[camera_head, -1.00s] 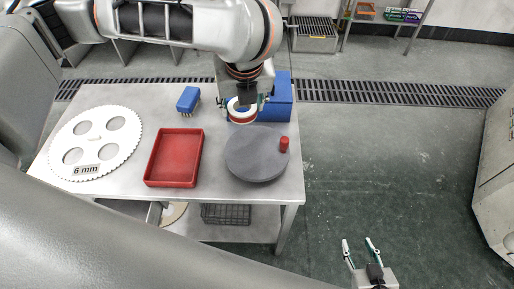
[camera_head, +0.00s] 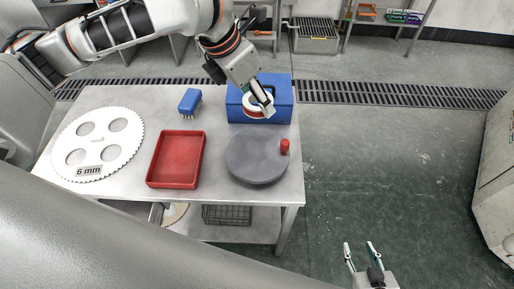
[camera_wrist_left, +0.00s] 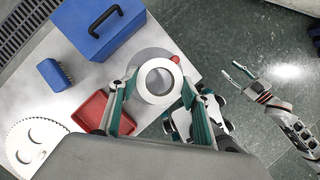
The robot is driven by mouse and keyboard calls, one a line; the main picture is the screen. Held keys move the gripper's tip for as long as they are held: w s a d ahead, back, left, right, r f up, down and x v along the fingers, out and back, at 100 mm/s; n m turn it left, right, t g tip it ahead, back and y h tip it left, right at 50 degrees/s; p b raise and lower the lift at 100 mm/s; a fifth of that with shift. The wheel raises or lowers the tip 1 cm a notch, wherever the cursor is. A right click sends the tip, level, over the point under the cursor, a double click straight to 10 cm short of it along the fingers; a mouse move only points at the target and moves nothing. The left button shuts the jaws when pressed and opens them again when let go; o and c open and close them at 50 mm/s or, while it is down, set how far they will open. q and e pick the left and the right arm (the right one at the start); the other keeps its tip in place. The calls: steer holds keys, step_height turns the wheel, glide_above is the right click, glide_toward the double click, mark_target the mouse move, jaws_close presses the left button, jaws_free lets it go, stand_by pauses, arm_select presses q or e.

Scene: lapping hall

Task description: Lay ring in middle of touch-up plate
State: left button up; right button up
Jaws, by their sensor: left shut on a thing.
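The ring (camera_head: 249,103), white-faced with a red outer edge, is in my left gripper (camera_head: 265,98). It is off the table, tilted, and in the head view it appears in front of the blue box. The left wrist view shows the ring (camera_wrist_left: 157,99) face-on between the two fingers of the left gripper (camera_wrist_left: 158,82). The touch-up plate (camera_head: 255,163) is a dark grey disc with a red knob (camera_head: 285,146) at its right edge; its top is bare. In the wrist view the ring partly hides the plate (camera_wrist_left: 146,56). My right gripper (camera_head: 360,249) is open and empty, low over the floor.
On the table (camera_head: 225,110) are a red tray (camera_head: 176,184), a blue brush (camera_head: 189,101), a white toothed disc (camera_head: 98,140) marked 6 mm, and a blue handled box (camera_head: 283,92) behind the plate.

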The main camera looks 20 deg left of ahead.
mark_target(260, 151)
arm_select(q)
step_height(260, 151, down, 18)
steer(key=shift+f, duration=0.15)
stand_by(0.3)
steer(key=shift+f, duration=0.1)
steer(key=o, duration=1.3)
steer(key=shift+c, duration=0.2)
steer(key=v, duration=1.2)
